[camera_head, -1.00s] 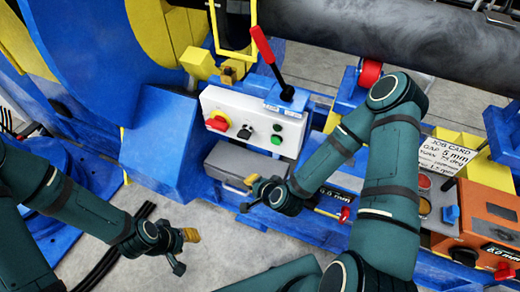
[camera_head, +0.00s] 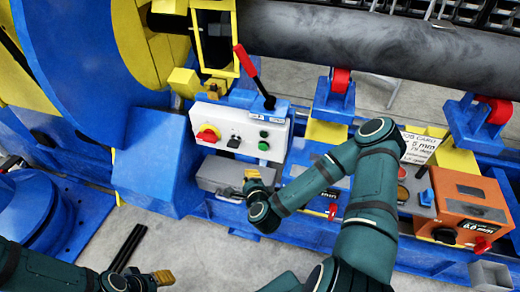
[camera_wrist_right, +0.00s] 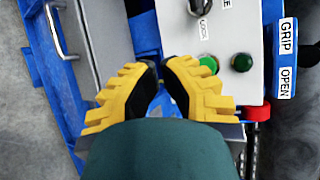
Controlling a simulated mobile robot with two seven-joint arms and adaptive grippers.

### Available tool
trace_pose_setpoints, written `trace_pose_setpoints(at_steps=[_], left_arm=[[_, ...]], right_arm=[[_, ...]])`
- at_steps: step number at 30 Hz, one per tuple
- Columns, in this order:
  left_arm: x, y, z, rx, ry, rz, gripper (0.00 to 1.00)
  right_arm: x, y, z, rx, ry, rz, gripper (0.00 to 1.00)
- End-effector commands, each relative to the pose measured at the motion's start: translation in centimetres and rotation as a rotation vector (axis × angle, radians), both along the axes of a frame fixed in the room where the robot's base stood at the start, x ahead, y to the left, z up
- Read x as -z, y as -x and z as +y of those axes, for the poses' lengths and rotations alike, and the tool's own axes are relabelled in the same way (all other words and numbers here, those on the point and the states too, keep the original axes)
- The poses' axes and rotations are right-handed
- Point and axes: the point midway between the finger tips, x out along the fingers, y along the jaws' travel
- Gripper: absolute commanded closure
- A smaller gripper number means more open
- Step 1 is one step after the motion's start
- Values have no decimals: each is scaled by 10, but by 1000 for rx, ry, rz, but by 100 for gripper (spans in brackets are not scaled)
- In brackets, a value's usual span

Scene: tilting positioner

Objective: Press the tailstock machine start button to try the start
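The white control box (camera_head: 222,117) carries a red knob (camera_head: 208,134), a black switch (camera_head: 234,141) and two green buttons, a darker upper one (camera_head: 264,134) and a brighter lower one (camera_head: 264,146). In the right wrist view the brighter button (camera_wrist_right: 208,65) is just beyond the right finger, and the darker button (camera_wrist_right: 242,62) is farther right. Button labels are not readable. My right gripper (camera_head: 252,174) is just below the box; its yellow-tipped fingers (camera_wrist_right: 160,85) look closed together and empty. My left gripper (camera_head: 163,277) is low at the left, far from the box, its fingers unclear.
A red-handled lever (camera_head: 250,70) rises behind the box's right side. A grey case (camera_head: 215,174) with a handle lies below the box. An orange unit (camera_head: 470,205) and a job card (camera_head: 418,147) are at the right. Grey floor is open at the lower middle.

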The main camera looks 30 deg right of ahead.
Motion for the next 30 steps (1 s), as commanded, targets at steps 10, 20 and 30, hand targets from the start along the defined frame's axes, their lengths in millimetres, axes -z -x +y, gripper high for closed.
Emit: trace_pose_setpoints(at_steps=[10, 20, 30], left_arm=[[0, 0, 0, 0, 0, 0, 58], [1, 0, 0, 0, 0, 0, 58], [2, 0, 0, 0, 0, -1, 58]], right_arm=[[0, -5, -6, 0, 2, 1, 100], [0, -32, -38, 0, 4, -1, 100], [0, -54, -63, -2, 3, 1, 100]])
